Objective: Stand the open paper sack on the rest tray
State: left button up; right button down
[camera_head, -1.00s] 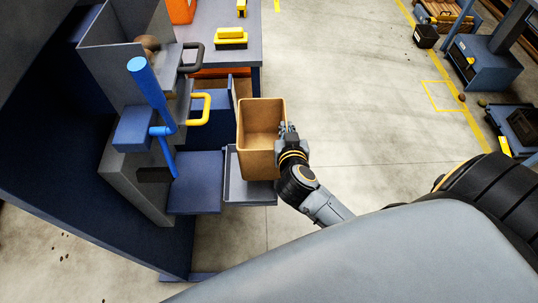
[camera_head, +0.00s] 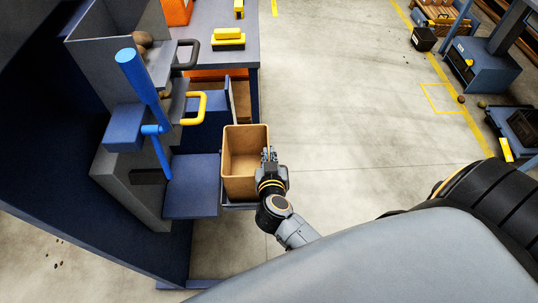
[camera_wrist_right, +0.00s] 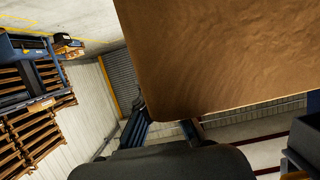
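The open brown paper sack (camera_head: 240,182) is upright in the head view, its mouth facing up and its inside looking empty. My right gripper (camera_head: 268,157) is shut on the sack's right side near the rim. The sack is over the grey rest tray (camera_head: 238,207), covering most of it; only the tray's near edge shows. I cannot tell whether the sack's base touches the tray. My left gripper is not in view.
A blue platform (camera_head: 192,190) lies directly left of the tray. The grader with its yellow handle (camera_head: 194,107) and blue lever (camera_head: 140,85) stands left and behind. A table with a yellow item (camera_head: 228,40) is beyond.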

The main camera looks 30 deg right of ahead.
jog(key=shift+f, duration=0.1)
jog(key=c, duration=1.5)
grip_release()
jog(key=v, duration=1.2)
jog(key=shift+r, duration=0.2)
